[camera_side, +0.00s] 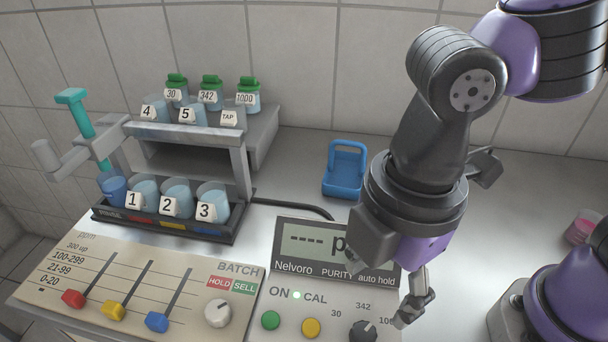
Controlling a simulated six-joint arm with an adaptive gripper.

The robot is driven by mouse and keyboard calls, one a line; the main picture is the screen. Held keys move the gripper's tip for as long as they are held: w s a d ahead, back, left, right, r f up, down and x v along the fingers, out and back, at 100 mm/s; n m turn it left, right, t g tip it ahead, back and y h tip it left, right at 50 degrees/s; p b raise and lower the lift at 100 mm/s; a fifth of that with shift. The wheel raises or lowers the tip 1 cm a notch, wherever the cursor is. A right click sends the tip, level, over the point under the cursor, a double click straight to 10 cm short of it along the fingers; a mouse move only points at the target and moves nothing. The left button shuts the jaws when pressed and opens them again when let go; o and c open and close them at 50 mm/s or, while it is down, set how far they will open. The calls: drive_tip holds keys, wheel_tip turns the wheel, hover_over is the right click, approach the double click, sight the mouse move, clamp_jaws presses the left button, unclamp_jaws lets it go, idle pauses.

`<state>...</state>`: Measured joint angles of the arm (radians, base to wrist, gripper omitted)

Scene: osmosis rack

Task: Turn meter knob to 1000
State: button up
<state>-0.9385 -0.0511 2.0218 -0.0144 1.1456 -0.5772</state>
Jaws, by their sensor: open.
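The meter (305,303) stands at the front middle, with a screen (312,240) showing dashes and a "p"; the rest of the screen is hidden by my gripper. Its dark knob (363,332) sits at the lower right, cut by the bottom edge. Labels 30 and 342 show around it, and a third label beginning "10" is partly covered. My gripper (408,312) points down just right of the knob, close to it; I cannot tell whether it touches. It is open, with one finger clearly visible and nothing seen in it. The knob's pointer direction is hard to tell.
A batch panel (180,267) with red, yellow and blue sliders and a white knob (218,313) lies left of the meter. Behind it stands a rack (240,150) with numbered beakers and green-capped bottles. A blue basket (345,170) sits behind the meter. The counter behind is mostly clear.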

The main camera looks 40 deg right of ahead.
sight(364, 332)
wheel_tip(364, 332, down, 10)
drive_tip(key=shift+f, duration=0.15)
clamp_jaws()
idle(0.3)
